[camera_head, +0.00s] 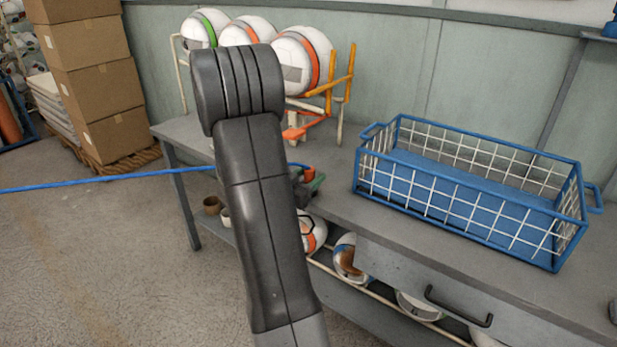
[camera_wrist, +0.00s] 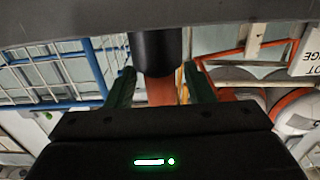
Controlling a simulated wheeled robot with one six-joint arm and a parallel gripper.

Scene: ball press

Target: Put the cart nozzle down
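The cart nozzle (camera_head: 309,173) is a small orange-red piece, mostly hidden behind my arm in the head view. In the wrist view the orange nozzle body (camera_wrist: 160,92) with a black cylinder above it lies between my two green fingers. My gripper (camera_head: 316,184) is shut on the nozzle, beside the table's front edge; the exact finger contact is hard to see. A blue hose (camera_head: 90,182) runs from the left edge behind my arm to the nozzle.
A blue wire basket (camera_head: 470,190) stands on the grey table (camera_head: 350,212) at right. A rack (camera_head: 340,90) with several balls stands at the back. Stacked boxes (camera_head: 90,70) are at left. More balls (camera_head: 350,258) lie below the table. Bare tabletop shows between rack and basket.

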